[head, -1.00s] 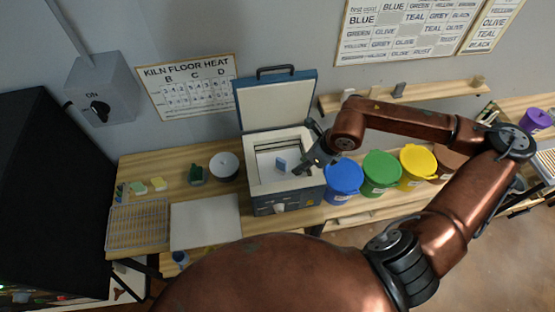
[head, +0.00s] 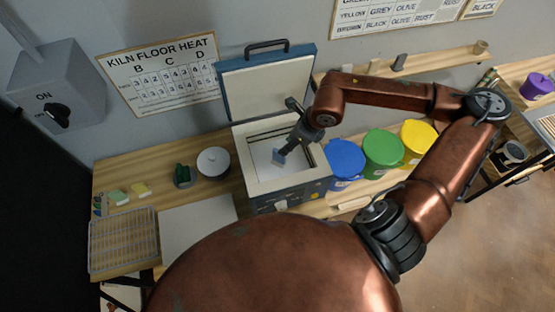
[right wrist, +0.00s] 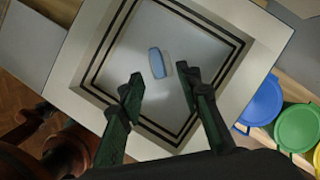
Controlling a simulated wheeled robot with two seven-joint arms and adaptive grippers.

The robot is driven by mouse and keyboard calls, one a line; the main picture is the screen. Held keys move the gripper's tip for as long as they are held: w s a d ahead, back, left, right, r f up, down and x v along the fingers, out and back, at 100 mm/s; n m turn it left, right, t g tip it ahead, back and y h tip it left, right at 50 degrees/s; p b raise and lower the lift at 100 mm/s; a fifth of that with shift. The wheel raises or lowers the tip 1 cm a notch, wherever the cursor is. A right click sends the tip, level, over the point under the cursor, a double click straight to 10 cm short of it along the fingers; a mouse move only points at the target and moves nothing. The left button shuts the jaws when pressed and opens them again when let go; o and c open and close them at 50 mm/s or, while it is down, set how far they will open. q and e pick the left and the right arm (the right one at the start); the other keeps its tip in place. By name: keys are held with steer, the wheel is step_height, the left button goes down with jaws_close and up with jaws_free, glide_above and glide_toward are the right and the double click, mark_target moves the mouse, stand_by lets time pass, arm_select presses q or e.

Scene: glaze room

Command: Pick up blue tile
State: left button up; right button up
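The blue tile (right wrist: 157,63) stands on the pale floor of the open kiln (right wrist: 92,88), near the middle of the chamber in the right wrist view. In the head view the tile (head: 278,157) shows just below my right gripper (head: 284,150). In the right wrist view my right gripper (right wrist: 160,92) is open, with its two fingers wide apart. The tile lies ahead of the fingertips, between their lines, and appears untouched. The kiln (head: 284,198) has its lid (head: 268,85) raised. My left gripper is not in view.
Blue (head: 345,160), green (head: 384,149) and yellow (head: 418,137) buckets stand right of the kiln. A white round pot (head: 213,162), a wire rack (head: 122,240) and a pale board (head: 198,225) lie on the left bench.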

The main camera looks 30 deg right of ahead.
mark_target(279, 157)
steer(key=x, duration=0.5)
steer(key=p+x, duration=0.1)
steer(key=x, duration=0.2)
steer(key=shift+s+a+f, duration=0.15)
steer(key=shift+s, duration=0.1)
steer(key=shift+w+f, duration=0.2)
steer(key=shift+f, duration=0.2)
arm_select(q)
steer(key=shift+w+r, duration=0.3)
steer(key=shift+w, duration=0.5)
arm_select(e)
jaws_close()
